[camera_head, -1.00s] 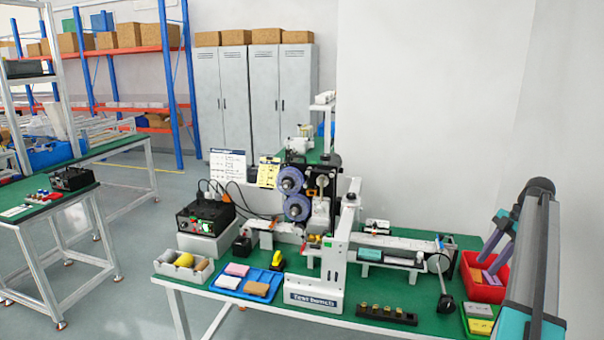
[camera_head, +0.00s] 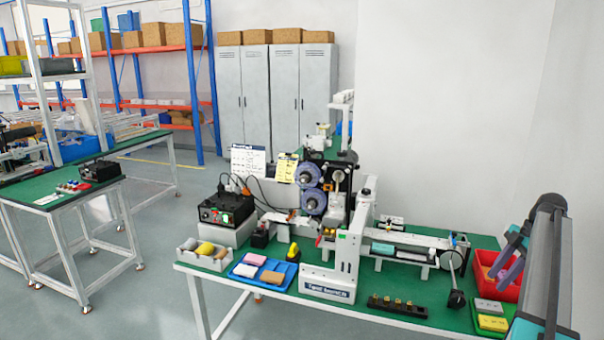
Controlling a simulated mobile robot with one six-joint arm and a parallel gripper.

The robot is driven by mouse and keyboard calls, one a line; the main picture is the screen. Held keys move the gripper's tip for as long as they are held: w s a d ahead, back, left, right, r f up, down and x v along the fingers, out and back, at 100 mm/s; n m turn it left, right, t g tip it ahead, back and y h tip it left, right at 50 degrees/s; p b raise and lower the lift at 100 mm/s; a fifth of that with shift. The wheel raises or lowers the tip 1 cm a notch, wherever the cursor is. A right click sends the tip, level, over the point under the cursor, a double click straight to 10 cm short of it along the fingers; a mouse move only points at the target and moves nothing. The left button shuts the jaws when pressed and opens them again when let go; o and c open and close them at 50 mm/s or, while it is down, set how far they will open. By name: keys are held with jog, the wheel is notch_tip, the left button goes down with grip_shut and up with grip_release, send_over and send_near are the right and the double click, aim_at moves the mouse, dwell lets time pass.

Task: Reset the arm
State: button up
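My arm stands at the right edge of the head view, its grey and teal links rising in front of the workbench's right end. My gripper (camera_head: 508,262) shows as dark and purple-grey fingers hanging beside the upper link, over the red bin in the picture. Whether its fingers are apart or together is not clear. No held object can be made out.
The green bench (camera_head: 395,283) carries a test machine (camera_head: 345,240), a blue tray (camera_head: 236,275), a black strip with brass parts (camera_head: 398,305) and a red bin (camera_head: 483,268). A smaller green table (camera_head: 70,205) stands left. Clear floor lies between them.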

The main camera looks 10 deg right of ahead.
jog(key=a+f+m+g, duration=0.2)
jog(key=a+f+m, duration=0.3)
jog(key=a+f, duration=1.85)
jog(key=s+a+f+m+g+h, duration=0.1)
jog(key=s+a+f+m, duration=0.1)
jog(key=s+a+f, duration=0.4)
jog(key=s+a+f+m+g, duration=0.1)
jog(key=s+a+f+m, duration=0.1)
jog(key=a+f, duration=0.7)
jog(key=s+a+f+m+h, duration=0.1)
jog(key=s+a+f, duration=0.3)
jog(key=s, duration=0.4)
jog(key=s+a+f+m+g+h, duration=0.1)
jog(key=s+a+f+m, duration=0.2)
jog(key=s, duration=0.5)
jog(key=s+a+f+m+g+h, duration=0.1)
jog(key=s+a+f, duration=0.5)
jog(key=s, duration=0.3)
jog(key=shift+f+m+b, duration=0.3)
jog(key=shift+m+b, duration=0.1)
